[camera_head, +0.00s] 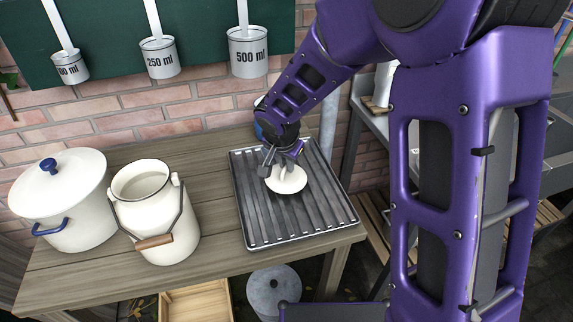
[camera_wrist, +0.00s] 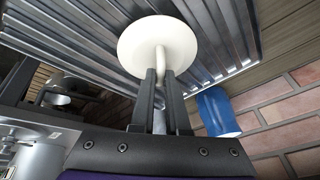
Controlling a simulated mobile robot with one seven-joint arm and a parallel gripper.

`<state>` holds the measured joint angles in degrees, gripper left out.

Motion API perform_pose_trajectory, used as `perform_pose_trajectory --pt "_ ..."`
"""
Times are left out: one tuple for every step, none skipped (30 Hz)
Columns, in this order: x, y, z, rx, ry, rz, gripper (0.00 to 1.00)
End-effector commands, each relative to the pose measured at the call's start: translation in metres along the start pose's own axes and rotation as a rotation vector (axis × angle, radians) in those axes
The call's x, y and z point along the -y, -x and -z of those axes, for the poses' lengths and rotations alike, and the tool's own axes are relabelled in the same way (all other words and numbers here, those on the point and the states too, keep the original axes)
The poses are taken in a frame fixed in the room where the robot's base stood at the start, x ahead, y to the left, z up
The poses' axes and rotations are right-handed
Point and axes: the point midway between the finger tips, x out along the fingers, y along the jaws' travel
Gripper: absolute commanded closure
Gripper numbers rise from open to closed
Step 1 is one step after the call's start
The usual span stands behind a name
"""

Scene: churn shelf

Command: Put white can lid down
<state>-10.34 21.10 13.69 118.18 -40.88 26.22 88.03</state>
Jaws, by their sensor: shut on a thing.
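The white can lid (camera_head: 287,181) is a round cream-white disc over the ridged metal tray (camera_head: 258,231) on the wooden table. My gripper (camera_head: 283,163) is above the lid and shut on its handle. In the wrist view the lid (camera_wrist: 157,42) shows with its handle between the two dark fingers of my gripper (camera_wrist: 160,80). I cannot tell whether the lid touches the tray. The open white milk can (camera_head: 158,215) with a wooden-grip bail handle stands left of the tray, its mouth uncovered.
A white pot (camera_head: 62,212) with a blue-knobbed lid stands at the far left. A blue cup-like object (camera_wrist: 217,112) is beside the tray near the brick wall. Measuring cups (camera_head: 247,55) hang above. The tray's front part is bare.

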Motion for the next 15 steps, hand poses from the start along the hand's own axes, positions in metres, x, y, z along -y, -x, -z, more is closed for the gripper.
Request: perform_pose_trajectory --pt "0.0003 0.0008 0.0006 -0.001 0.000 0.001 1.00" --pt "0.0003 0.0009 0.0006 -0.001 0.000 0.001 1.00" --pt "0.0003 0.0009 0.0006 -0.001 0.000 0.001 1.00" --pt "0.0004 0.0009 0.0006 -0.001 0.000 0.001 1.00" --pt "0.0003 0.0006 0.0005 -0.001 0.000 0.001 1.00" --pt "0.0002 -0.0004 0.0001 -0.001 0.000 0.001 1.00" --pt "0.0000 -0.0013 -0.0003 -0.001 0.000 0.001 1.00" --pt "-0.0001 -0.0022 -0.0006 -0.001 0.000 0.001 1.00" --pt "0.0001 -0.0005 0.0000 -0.001 0.000 0.001 0.80" --pt "0.0000 -0.0004 0.0000 -0.001 0.000 0.000 0.74" --pt "0.0000 -0.0004 0.0000 0.000 0.000 0.000 0.69" --pt "0.0000 -0.0004 0.0000 0.000 0.000 0.000 0.62" --pt "0.0000 -0.0005 0.0000 0.000 0.000 0.000 0.57" --pt "0.0000 -0.0004 0.0000 0.000 0.000 0.000 0.57" --pt "0.0000 -0.0004 0.0000 0.000 0.000 0.000 0.57"
